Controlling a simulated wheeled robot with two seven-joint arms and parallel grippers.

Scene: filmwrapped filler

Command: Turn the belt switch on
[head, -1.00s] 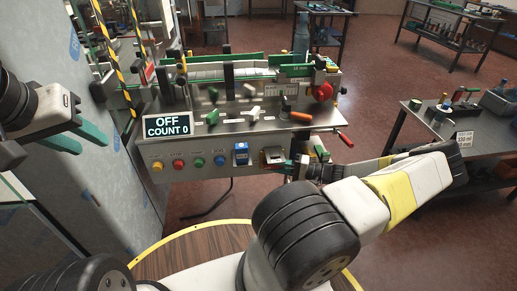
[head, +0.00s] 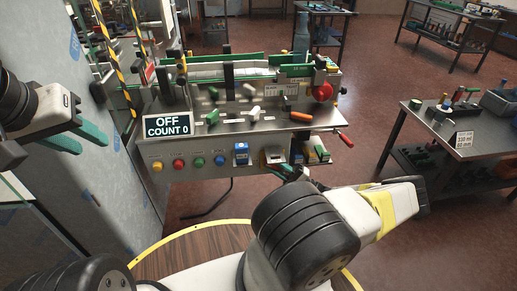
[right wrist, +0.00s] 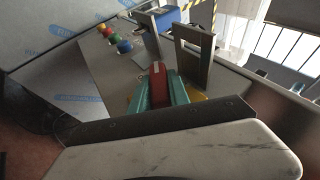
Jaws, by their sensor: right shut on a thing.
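The machine's front panel (head: 212,171) carries a row of yellow, red, green and blue buttons. To their right are a blue box-shaped fitting (head: 241,153) and a metal fitting (head: 274,155). I cannot tell which one is the belt switch. The display (head: 167,125) reads OFF, COUNT 0. My right gripper (head: 290,172) is just below the metal fitting. In the right wrist view its green fingers (right wrist: 158,92) are shut on a red piece (right wrist: 158,72), in front of an upright metal frame (right wrist: 193,58). My left gripper (head: 78,138) is open and empty, left of the machine.
A holder with small coloured items (head: 318,154) is at the panel's right end. A side table (head: 470,140) stands at right.

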